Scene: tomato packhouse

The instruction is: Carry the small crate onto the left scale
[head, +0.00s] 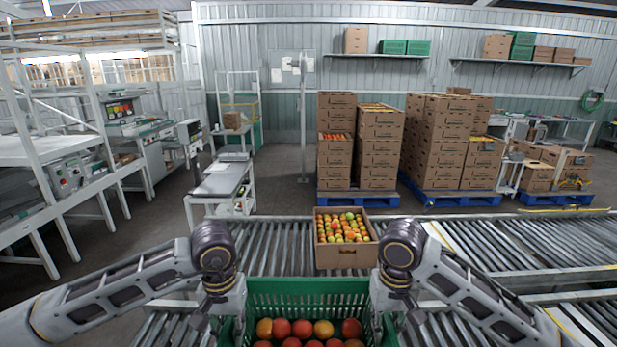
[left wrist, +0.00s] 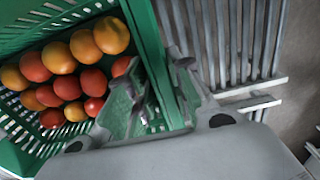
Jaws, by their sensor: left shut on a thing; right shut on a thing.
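A small green slatted crate (head: 308,290) filled with red and orange tomatoes is close in front of me, at the bottom of the head view. My left gripper (head: 236,322) is shut on its left side wall and my right gripper (head: 380,322) on its right side wall. In the left wrist view, the left gripper's fingers (left wrist: 158,95) straddle the crate's green wall (left wrist: 148,35), with tomatoes inside. The crate's underside is hidden. A narrow steel bench (head: 222,182) left of centre carries flat grey plates that look like scales; which is the left scale I cannot tell.
A roller conveyor (head: 280,240) runs across in front of me. A cardboard box of tomatoes (head: 343,257) stands on it just beyond the crate. Stacked cartons on blue pallets (head: 450,198) stand behind. A white rack (head: 60,205) lines the left. Floor left of the bench is clear.

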